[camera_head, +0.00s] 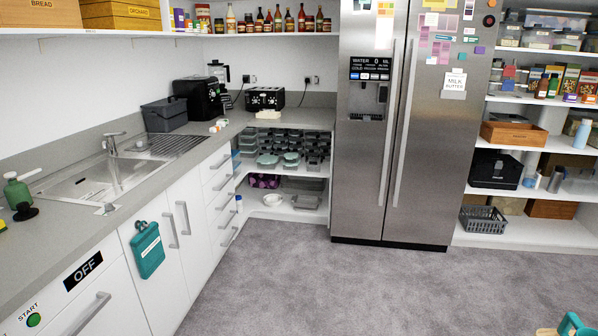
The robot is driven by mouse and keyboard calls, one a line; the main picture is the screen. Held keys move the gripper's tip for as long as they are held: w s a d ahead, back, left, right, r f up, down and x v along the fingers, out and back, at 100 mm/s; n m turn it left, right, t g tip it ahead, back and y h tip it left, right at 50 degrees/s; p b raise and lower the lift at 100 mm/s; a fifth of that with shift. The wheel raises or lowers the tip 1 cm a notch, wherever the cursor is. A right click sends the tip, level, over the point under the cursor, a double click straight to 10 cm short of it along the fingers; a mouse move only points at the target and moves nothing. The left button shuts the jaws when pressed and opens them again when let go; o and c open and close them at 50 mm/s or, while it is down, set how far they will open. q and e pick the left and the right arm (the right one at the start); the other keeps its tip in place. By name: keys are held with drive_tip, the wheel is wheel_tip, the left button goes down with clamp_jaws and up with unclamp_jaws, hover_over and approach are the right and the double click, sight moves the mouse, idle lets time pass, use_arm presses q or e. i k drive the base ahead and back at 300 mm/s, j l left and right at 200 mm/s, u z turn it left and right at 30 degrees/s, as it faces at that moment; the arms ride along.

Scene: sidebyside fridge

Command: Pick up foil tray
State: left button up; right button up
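I cannot pick out the foil tray for certain. A small greyish, tray-like item (306,202) sits on the lower shelf of the open corner unit under the counter, left of the fridge. It is too small to tell if it is foil. Several stacked dark containers (316,160) and green dishes (268,160) stand on the shelf above it.
The steel side-by-side fridge (425,130) is shut. Open shelves (530,234) with boxes and a grey basket (483,219) stand right of it. A counter with a sink (100,180) runs along the left. The carpet (330,285) is clear in the middle.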

sight(301, 201)
drive_tip(key=i+z, duration=0.15)
drive_tip(key=i, duration=1.75)
